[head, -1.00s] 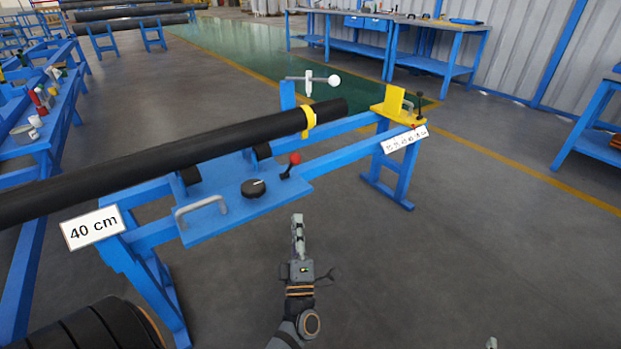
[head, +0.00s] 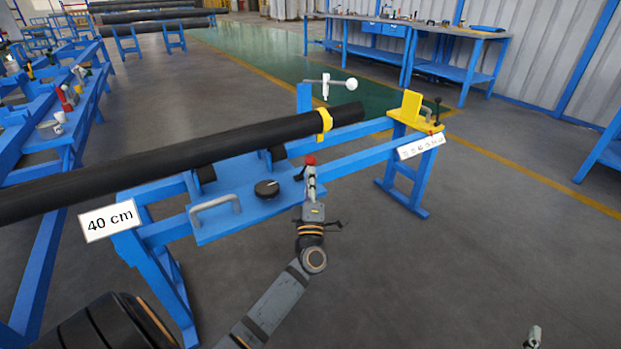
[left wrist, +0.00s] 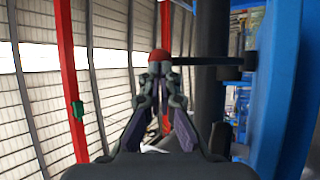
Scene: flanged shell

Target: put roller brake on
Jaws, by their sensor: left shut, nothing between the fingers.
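The brake lever has a red knob (head: 310,160) and stands at the right end of the blue roller plate (head: 235,218). My left gripper (head: 311,173) is shut, its tips right at the knob and overlapping the lever. In the left wrist view the red knob (left wrist: 160,55) shows just beyond the closed fingertips (left wrist: 160,70); I cannot tell whether they touch it. The black pipe (head: 150,165) lies across the rollers with a yellow band (head: 324,124) near its right end. The tip of my right gripper (head: 534,336) shows at the bottom right, its jaws unclear.
A black dial (head: 267,189) and a grey handle (head: 214,205) sit on the plate left of the lever. A "40 cm" sign (head: 109,220) hangs at the left. A yellow stop (head: 412,106) stands at the bench's right end. The floor right of the bench is clear.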

